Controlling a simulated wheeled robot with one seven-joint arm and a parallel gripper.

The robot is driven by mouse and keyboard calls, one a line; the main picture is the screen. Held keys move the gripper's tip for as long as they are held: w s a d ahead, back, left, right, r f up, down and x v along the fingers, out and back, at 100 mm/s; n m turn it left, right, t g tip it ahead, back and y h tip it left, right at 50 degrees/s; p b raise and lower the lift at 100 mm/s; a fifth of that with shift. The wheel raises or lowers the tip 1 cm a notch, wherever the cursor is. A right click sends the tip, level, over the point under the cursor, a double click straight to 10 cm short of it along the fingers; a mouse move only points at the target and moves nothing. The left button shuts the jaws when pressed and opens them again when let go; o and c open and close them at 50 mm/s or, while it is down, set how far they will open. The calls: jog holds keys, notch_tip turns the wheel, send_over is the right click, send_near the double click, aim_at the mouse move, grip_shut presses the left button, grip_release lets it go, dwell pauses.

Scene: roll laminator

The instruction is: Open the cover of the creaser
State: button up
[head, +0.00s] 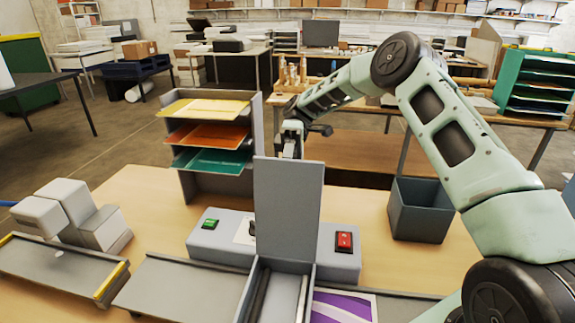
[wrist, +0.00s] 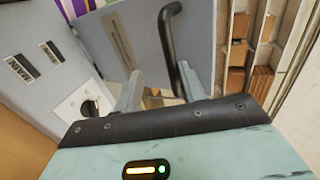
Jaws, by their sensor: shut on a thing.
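The creaser (head: 215,240) is a grey machine on the wooden table, with a green button on its left and a red switch on its right. Its flat grey cover (head: 287,210) stands about upright, and the roller slot (head: 262,290) below it is exposed. In the wrist view, the cover (wrist: 145,35) carries a label strip and a black bar handle (wrist: 168,38). My gripper (wrist: 160,88) is shut on the handle, its lower end between the fingers. In the head view, my gripper (head: 292,135) is behind the cover's top edge, its fingertips hidden.
A paper rack (head: 205,135) with yellow, orange and green shelves stands behind the creaser, close to my gripper. A grey bin (head: 420,212) is at the right. A white device (head: 85,215) sits at the left. Grey feed trays and a purple sheet (head: 342,306) lie in front.

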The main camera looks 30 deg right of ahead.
jog(key=shift+w+r, duration=0.1)
dwell(0.6)
notch_tip(320, 180, up, 10)
jog(key=b, duration=0.1)
dwell(0.3)
dwell(0.4)
